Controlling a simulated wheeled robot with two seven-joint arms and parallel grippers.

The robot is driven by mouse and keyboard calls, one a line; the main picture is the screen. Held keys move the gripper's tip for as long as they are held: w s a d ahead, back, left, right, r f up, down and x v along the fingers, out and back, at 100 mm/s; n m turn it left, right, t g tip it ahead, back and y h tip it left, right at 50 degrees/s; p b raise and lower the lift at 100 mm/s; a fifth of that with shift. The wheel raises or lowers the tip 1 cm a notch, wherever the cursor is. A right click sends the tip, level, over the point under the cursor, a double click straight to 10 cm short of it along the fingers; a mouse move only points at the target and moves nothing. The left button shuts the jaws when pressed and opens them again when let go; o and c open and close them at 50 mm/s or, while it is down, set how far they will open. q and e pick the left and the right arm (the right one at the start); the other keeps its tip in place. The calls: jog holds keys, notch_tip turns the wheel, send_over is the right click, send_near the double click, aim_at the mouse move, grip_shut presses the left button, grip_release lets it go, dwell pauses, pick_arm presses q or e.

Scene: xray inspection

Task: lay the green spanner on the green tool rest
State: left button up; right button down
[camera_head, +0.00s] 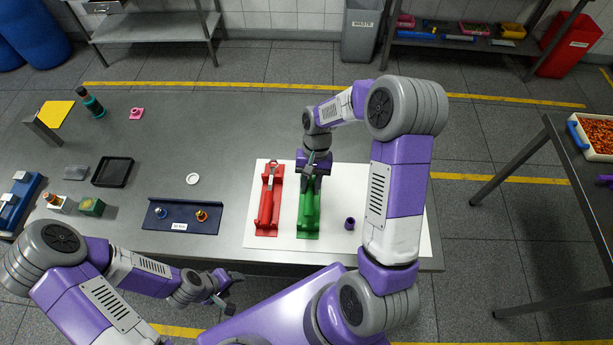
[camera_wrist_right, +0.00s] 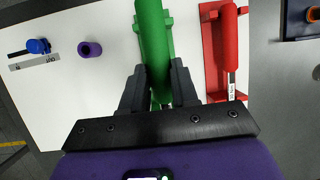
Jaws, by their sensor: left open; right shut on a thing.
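The green spanner (camera_wrist_right: 152,40) has a thick round green handle, and my right gripper (camera_wrist_right: 160,85) is shut on it. It lies lengthwise over the green tool rest (camera_wrist_right: 168,20); whether it touches the rest I cannot tell. In the head view, my right gripper (camera_head: 312,172) is at the far end of the green tool rest (camera_head: 309,234) and hides part of the spanner. My left gripper (camera_head: 222,292) is open and empty, in front of the table's near edge.
A red spanner (camera_wrist_right: 229,40) lies on the red rest (camera_wrist_right: 211,70) beside the green one. A purple cylinder (camera_head: 349,224) stands on the white mat (camera_head: 285,243). A blue tray (camera_head: 183,226) is further left. The mat's near strip is clear.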

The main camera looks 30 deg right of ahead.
jog(key=shift+f+b, duration=3)
jog(key=shift+f, duration=1.55)
jog(key=c, duration=0.8)
grip_release()
jog(key=v, duration=0.7)
jog(key=shift+d+r, duration=0.1)
jog(key=shift+r, duration=0.25)
